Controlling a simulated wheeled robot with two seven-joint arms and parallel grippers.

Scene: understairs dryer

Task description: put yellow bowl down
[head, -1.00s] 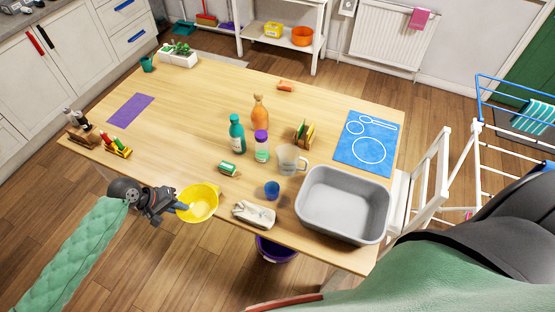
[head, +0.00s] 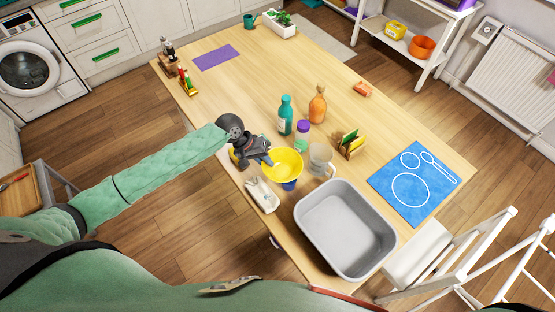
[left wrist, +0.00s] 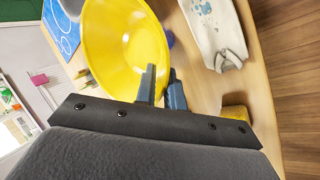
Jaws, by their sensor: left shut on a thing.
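The yellow bowl (head: 284,165) is over the table's near side, in front of the purple-capped bottle and left of the clear jug. My left gripper (head: 266,158) is shut on the bowl's rim from the left. In the left wrist view the fingers (left wrist: 162,90) pinch the rim of the bowl (left wrist: 112,50), which looks empty. The bowl partly covers the blue cup (head: 290,185). I cannot tell how high the bowl is above the wooden table (head: 240,95). My right gripper is not in view.
A white cloth (head: 262,196) lies near the table's edge. The grey basin (head: 345,230), clear jug (head: 320,160), purple-capped bottle (head: 302,134) and teal bottle (head: 286,115) stand close by. A blue mat (head: 412,183) lies right. The table's middle left is mostly clear.

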